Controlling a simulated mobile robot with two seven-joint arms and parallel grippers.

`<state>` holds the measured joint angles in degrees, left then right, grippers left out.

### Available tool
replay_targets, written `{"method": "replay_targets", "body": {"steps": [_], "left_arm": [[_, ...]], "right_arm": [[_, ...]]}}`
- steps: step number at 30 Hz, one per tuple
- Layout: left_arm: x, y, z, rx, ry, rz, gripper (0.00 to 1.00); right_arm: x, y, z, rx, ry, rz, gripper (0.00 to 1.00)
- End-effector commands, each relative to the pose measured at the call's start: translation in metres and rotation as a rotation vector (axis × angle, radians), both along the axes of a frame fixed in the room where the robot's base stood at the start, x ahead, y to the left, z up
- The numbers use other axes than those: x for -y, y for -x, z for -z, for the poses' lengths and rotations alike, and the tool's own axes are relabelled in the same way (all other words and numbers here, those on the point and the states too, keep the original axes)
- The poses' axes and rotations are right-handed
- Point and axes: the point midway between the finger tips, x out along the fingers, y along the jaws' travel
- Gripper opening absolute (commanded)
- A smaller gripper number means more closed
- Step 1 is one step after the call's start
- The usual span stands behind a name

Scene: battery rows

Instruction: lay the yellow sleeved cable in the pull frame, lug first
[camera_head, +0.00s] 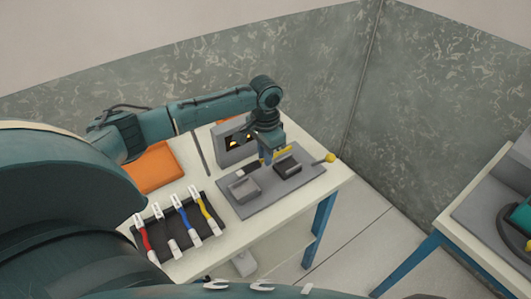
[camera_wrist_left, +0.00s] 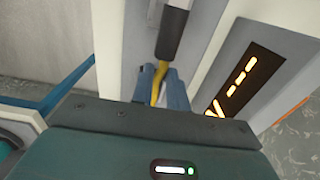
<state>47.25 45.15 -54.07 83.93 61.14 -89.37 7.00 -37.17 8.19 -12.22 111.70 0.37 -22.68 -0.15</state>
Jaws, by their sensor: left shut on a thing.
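My left gripper (camera_head: 266,160) points down over the grey pull frame plate (camera_head: 240,208) and is shut on a yellow cable. In the left wrist view the yellow cable (camera_wrist_left: 157,88) runs between the blue fingertips (camera_wrist_left: 162,90), with a dark sleeve (camera_wrist_left: 174,32) on it. In the head view a pale lug end (camera_head: 241,172) shows left of the gripper and a yellow stretch (camera_head: 284,151) right of it. The frame has a left block (camera_head: 244,188) and a dark right block (camera_head: 288,165). I cannot tell whether the cable touches them.
A black rack (camera_head: 185,227) at the table's front left holds several cables, including another yellow-sleeved one (camera_head: 206,208). A grey box with a lit display (camera_head: 238,139) stands behind the plate. A yellow-knobbed lever (camera_head: 329,158) sticks out right.

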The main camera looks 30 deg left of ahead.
Motion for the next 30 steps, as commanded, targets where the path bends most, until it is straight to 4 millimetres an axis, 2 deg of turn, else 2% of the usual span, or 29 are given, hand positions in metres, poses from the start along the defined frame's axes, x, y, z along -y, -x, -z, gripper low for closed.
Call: {"method": "replay_targets", "body": {"steps": [21, 30], "left_arm": [[0.001, 0.0, 0.054, -0.001, 0.001, 0.0, 0.0], [0.0, 0.0, 0.065, -0.001, 0.001, -0.001, 0.0]], "right_arm": [[-0.001, -0.005, 0.002, 0.021, -0.011, 0.006, 0.36], [-0.001, -0.001, 0.006, 0.014, -0.016, 0.011, 0.36]]}}
